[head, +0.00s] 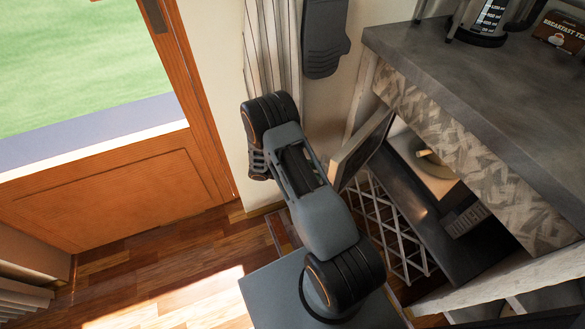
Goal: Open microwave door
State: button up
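The microwave (466,219) sits in the space under the counter at the right, with a dark body and a keypad panel. Its door (362,150) appears to stand swung outward at the left side, seen nearly edge-on beside my arm. Past it, a pale, lit area looks like the microwave's interior, with a small yellowish object there that I cannot make out. My arm fills the middle of the view and covers part of the area left of the door. My gripper is not visible, so its contact with the door cannot be seen.
A grey stone counter (470,75) overhangs the microwave, with a glass press (487,20) and a breakfast tea box (562,32) on it. A white lattice rack (385,225) stands below the door. A wooden door (120,200) is at the left, with clear wooden floor before it.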

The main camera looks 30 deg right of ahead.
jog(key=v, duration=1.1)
jog(key=shift+p, duration=0.3)
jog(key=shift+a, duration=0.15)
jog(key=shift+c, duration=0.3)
